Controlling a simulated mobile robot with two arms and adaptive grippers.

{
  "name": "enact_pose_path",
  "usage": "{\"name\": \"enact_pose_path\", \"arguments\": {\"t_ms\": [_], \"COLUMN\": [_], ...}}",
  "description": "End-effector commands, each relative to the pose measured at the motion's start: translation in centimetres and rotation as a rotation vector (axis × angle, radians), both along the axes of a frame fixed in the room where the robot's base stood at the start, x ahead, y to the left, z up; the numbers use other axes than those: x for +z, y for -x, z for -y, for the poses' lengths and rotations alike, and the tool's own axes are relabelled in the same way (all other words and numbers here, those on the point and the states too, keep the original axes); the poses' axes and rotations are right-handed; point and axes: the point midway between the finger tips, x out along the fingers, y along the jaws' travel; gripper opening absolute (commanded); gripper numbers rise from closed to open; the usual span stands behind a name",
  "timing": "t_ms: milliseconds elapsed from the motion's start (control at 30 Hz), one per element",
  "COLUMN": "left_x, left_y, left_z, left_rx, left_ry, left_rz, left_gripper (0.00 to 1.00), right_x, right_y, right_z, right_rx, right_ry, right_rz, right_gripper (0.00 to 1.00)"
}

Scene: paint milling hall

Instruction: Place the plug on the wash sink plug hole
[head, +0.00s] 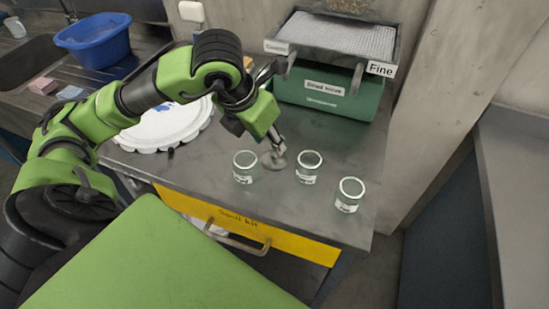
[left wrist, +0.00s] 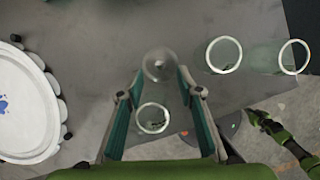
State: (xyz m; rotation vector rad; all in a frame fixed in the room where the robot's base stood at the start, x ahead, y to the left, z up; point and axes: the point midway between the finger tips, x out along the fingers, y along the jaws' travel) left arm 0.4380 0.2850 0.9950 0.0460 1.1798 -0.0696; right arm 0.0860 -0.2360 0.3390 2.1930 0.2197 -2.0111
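My left gripper (head: 278,140) is over the metal bench. Its fingers are closed on a small round grey plug (head: 274,160), held among the glass jars. In the left wrist view the plug (left wrist: 159,65) sits between the fingertips (left wrist: 164,72), blurred and partly see-through. The wash sink (head: 25,68) is at the far left in the head view, cut by the picture edge; its plug hole does not show. My right gripper does not show in the head view. A green and black arm part of mine (left wrist: 285,137) is at the lower right of the left wrist view, its fingers too small to read.
Glass jars stand close by: one left of the plug (head: 245,168), one right (head: 309,168), one further right (head: 349,195). A white scalloped tray (head: 165,130) lies behind my arm. A blue basin (head: 93,42) stands beside the sink. A green box (head: 330,97) backs the bench.

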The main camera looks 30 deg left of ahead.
Motion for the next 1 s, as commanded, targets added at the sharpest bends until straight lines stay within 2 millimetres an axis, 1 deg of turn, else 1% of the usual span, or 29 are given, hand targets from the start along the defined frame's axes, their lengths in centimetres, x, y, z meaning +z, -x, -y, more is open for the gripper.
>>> {"name": "enact_pose_path", "arguments": {"t_ms": [167,333,400,500,600,767,867,900,1000], "left_x": [-1.0,-3.3,-4.3,-5.2,-5.5,-5.5,-5.5,-5.5,-5.5], "left_y": [-0.4,-1.1,-1.5,-1.9,-2.1,-2.1,-2.1,-2.1,-2.1], "left_z": [0.0,0.1,0.1,0.1,0.1,0.1,0.1,0.1,0.1], "left_rx": [-0.001,0.0,-0.001,-0.002,-0.002,-0.002,-0.002,-0.002,-0.001], "left_ry": [0.0,0.001,0.002,0.001,-0.001,-0.001,-0.001,-0.001,0.0], "left_rz": [-0.001,-0.005,-0.004,-0.001,0.001,0.002,0.002,0.002,0.002], "left_gripper": [0.33,0.33,0.33,0.33,0.33,0.33,0.1,0.0,0.0], "right_x": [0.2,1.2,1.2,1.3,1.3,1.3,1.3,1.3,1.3], "right_y": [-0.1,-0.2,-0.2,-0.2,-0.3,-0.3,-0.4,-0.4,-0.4], "right_z": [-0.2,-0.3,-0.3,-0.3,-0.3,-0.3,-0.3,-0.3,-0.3], "right_rx": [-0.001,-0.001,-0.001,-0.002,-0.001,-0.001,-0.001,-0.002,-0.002], "right_ry": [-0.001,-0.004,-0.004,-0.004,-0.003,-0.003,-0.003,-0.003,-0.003], "right_rz": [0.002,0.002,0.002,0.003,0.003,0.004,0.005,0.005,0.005], "right_gripper": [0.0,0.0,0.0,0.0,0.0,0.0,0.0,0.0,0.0]}}
